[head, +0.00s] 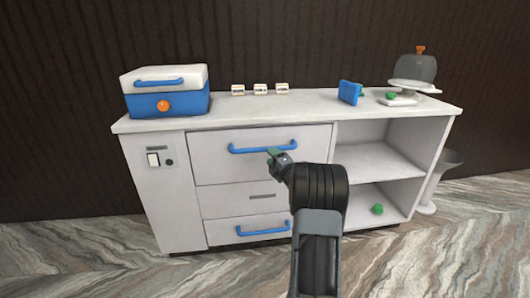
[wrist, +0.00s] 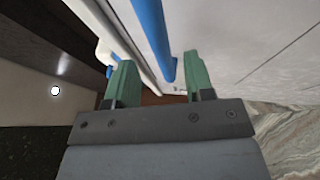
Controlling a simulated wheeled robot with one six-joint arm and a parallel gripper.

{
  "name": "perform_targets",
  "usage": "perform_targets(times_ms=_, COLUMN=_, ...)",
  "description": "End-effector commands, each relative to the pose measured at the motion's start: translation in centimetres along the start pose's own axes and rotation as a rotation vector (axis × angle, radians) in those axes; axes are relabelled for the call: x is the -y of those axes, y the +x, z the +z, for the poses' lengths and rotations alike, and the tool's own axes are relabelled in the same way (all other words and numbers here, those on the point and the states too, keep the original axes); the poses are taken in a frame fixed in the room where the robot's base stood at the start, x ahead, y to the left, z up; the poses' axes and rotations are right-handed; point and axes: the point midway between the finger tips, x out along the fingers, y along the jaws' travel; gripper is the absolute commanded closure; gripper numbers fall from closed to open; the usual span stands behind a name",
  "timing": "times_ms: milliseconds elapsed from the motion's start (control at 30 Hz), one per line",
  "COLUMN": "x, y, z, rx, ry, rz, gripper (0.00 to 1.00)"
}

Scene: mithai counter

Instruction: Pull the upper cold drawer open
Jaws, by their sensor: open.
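The upper cold drawer (head: 220,168) is a wide white front in the left part of the counter, and it looks shut. Its blue bar handle (head: 262,148) runs across near the top. My gripper (head: 273,154) is at the right part of this handle. In the wrist view my gripper (wrist: 159,75) is open, with its two green fingers apart. The blue handle (wrist: 154,40) shows between the fingers in the picture, with no clear contact. I cannot tell how deep it sits between them. My arm hides part of the counter front below.
A lower drawer with a blue handle (head: 262,231) is below. Open shelves (head: 375,162) are at the right. On the countertop (head: 300,104) stand a blue and white box (head: 166,103), several small sweets (head: 260,89), a blue device (head: 348,92) and a domed stand (head: 412,84).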

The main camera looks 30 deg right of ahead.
Motion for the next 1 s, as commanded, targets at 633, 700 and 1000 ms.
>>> perform_targets(times_ms=633, x=0.0, y=5.6, z=0.0, rx=0.002, ry=0.002, rz=-0.001, gripper=0.52)
perform_targets(times_ms=700, x=0.0, y=5.6, z=0.0, rx=0.002, ry=0.002, rz=-0.001, gripper=0.52)
perform_targets(times_ms=1000, x=0.0, y=5.6, z=0.0, rx=0.002, ry=0.001, rz=-0.001, gripper=0.69)
